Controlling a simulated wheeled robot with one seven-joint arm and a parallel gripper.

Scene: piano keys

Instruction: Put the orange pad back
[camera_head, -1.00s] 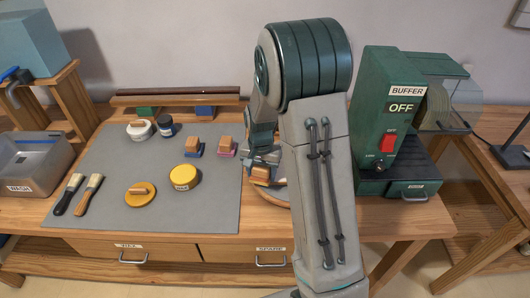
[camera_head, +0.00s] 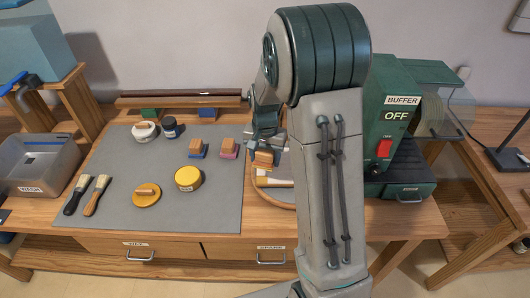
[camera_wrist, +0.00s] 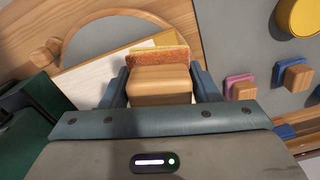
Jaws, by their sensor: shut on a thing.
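The orange pad (camera_wrist: 150,60) is under a wooden block (camera_wrist: 160,85). My gripper (camera_wrist: 160,88) is shut on this block, its fingers on both sides, in the wrist view. In the head view my gripper (camera_head: 262,142) and the block (camera_head: 264,158) are over the round wooden-rimmed board (camera_head: 282,205) right of the grey mat. A pale key-like piece (camera_head: 272,181) lies on the board, in front of the held block. Whether the pad touches anything below is not clear. Pads with wooden handles, one blue (camera_head: 198,155) and one pink (camera_head: 228,155), stand on the mat to the left.
The grey mat (camera_head: 225,205) also holds a yellow tin (camera_head: 188,178), a round yellow pad (camera_head: 146,195), two brushes (camera_head: 96,195) and two jars (camera_head: 170,127). The green buffer (camera_head: 398,145) stands right of my arm. A wash bin (camera_head: 40,165) is far left.

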